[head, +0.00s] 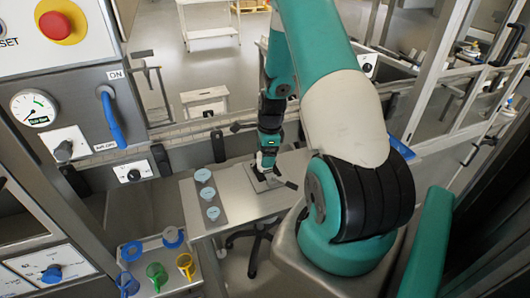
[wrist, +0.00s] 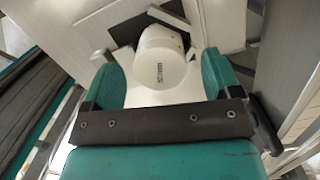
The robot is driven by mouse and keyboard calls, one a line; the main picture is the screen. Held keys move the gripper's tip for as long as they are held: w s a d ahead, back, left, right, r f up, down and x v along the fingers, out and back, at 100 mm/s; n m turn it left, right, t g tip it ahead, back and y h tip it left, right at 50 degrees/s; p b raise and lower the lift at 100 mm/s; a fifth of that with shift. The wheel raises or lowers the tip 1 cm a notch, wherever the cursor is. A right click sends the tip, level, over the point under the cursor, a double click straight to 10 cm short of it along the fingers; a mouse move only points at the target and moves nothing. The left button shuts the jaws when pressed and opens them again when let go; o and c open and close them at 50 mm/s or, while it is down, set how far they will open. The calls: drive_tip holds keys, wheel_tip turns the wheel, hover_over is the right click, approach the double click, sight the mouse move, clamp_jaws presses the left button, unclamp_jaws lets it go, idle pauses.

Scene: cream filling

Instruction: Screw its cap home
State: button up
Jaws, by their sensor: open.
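A white cylindrical jar or cap (wrist: 160,62) with small dark print shows in the wrist view, between the two teal fingers of my gripper (wrist: 163,78). The fingers are spread, with a visible gap on the right; contact on the left is hard to judge. I cannot make out a seam between cap and jar, nor whether the cap is seated. In the head view my gripper (head: 267,166) points down over a grey plate (head: 262,184) on the small table, and the white piece there is too small to read.
A dark strip holding three pale blue discs (head: 208,193) lies on the table's left side. A tray at lower left carries blue rings (head: 132,250) and blue, green (head: 157,275) and yellow (head: 185,265) cups. A control panel (head: 80,100) stands at left.

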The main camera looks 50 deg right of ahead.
drive_tip(key=c, duration=1)
drive_tip(key=shift+o, duration=1.4)
drive_tip(key=shift+c, duration=1.3)
drive_tip(key=m, duration=0.5)
drive_tip(key=shift+m+h+p, duration=0.3)
drive_tip(key=m, duration=0.5)
drive_tip(key=shift+a+m+h, duration=0.1)
drive_tip(key=shift+m+h, duration=0.2)
drive_tip(key=shift+m, duration=0.1)
drive_tip(key=o, duration=0.8)
